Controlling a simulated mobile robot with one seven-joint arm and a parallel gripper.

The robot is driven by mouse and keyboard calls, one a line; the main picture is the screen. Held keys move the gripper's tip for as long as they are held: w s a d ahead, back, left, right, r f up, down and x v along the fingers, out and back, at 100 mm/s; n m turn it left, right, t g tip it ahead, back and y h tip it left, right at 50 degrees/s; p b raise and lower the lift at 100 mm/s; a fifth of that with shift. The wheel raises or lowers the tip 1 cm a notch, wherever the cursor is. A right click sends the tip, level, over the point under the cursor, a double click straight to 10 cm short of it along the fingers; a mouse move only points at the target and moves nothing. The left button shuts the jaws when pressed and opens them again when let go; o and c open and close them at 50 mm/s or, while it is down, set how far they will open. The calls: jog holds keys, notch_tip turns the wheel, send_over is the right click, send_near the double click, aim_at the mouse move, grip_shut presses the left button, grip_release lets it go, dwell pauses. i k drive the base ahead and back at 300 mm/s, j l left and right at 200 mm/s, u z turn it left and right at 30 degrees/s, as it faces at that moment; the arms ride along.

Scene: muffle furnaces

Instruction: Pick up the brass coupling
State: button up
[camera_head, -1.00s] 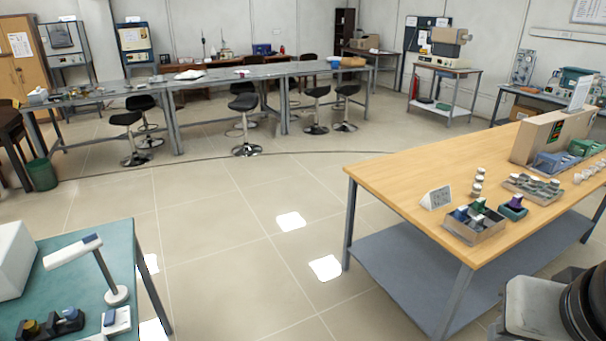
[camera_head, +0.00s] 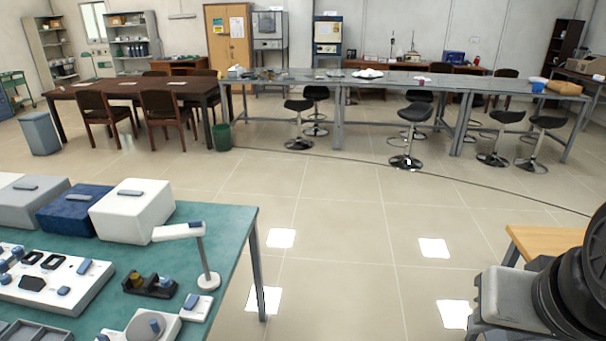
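I cannot make out a brass coupling in the head view. A small dark holder with a yellowish-brown piece (camera_head: 136,279) stands on the teal table (camera_head: 232,237) at the lower left, but it is too small to identify. Part of my own arm shows at the lower right edge. My gripper is not in view.
The teal table carries several boxes, such as a white box (camera_head: 131,211), a white lamp (camera_head: 207,280) and a white panel (camera_head: 52,280). A wooden table corner (camera_head: 545,240) is at the right. Open tiled floor lies between them and the long grey bench (camera_head: 415,82) with stools.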

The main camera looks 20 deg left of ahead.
aim_at(135, 278)
jog(key=i+j+u, duration=0.1)
jog(key=i+u, duration=0.2)
jog(key=u, duration=0.2)
jog(key=i+u, duration=0.3)
jog(key=u, duration=0.15)
jog(key=i+l+u, duration=0.2)
jog(key=u, duration=0.3)
jog(key=i+l+u, duration=0.1)
jog(key=i+u, duration=0.3)
jog(key=i+l+u, duration=0.2)
jog(key=u, duration=0.2)
jog(key=i+l+u, duration=0.6)
jog(key=k, duration=0.05)
